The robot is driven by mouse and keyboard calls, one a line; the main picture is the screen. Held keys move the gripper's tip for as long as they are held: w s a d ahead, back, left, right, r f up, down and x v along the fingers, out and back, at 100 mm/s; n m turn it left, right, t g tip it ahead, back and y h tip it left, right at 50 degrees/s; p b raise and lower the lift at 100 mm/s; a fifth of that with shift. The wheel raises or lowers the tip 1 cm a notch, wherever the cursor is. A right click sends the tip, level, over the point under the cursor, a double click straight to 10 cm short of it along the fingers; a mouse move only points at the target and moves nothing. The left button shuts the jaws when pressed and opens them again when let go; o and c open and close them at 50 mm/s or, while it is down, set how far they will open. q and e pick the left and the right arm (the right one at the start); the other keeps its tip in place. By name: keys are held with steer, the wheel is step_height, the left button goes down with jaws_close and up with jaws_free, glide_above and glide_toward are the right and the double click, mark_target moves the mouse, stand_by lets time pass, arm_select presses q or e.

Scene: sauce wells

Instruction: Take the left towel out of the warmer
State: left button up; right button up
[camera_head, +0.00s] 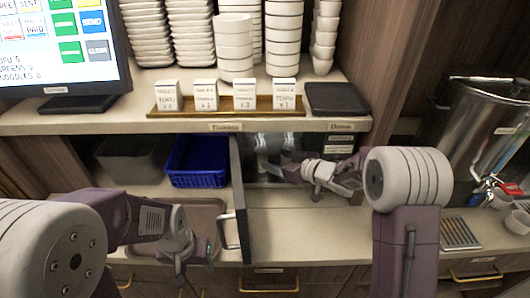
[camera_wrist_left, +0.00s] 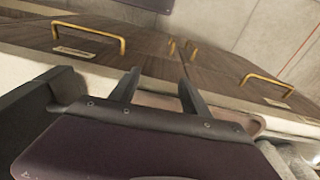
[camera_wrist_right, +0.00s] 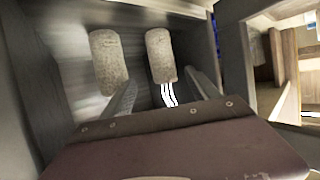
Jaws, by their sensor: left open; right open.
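Two pale rolled towels lie side by side inside the open warmer (camera_head: 285,140). The left towel (camera_head: 262,146) and the other towel (camera_head: 288,144) show small in the head view. The right wrist view appears turned around, with the door on its right, so the left towel (camera_wrist_right: 160,55) is on the right there and the other towel (camera_wrist_right: 108,60) on the left. My right gripper (camera_wrist_right: 163,90) is open at the warmer's mouth, its fingers on either side of the left towel's near end; contact is unclear. My left gripper (camera_wrist_left: 160,85) is open and empty, low over the counter, far from the towels.
The warmer's door (camera_head: 240,195) stands open toward me, between my two arms. A blue basket (camera_head: 197,160) is left of it. A shelf with stacked bowls (camera_head: 234,45) hangs above. A metal urn (camera_head: 485,125) stands right. The counter (camera_head: 300,235) before the warmer is clear.

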mark_target(266, 160)
steer(key=shift+s+f, duration=0.2)
steer(key=shift+f, duration=0.25)
steer(key=shift+s+a, duration=0.2)
steer(key=shift+s, duration=0.05)
steer(key=x, duration=0.3)
steer(key=shift+w+f, duration=0.3)
steer(key=shift+w, duration=0.05)
steer(key=shift+w+a, duration=0.2)
steer(key=shift+a, duration=0.05)
steer(key=x, duration=0.5)
steer(key=shift+d+f, duration=0.1)
steer(key=shift+s, duration=0.1)
steer(key=c, duration=1.5)
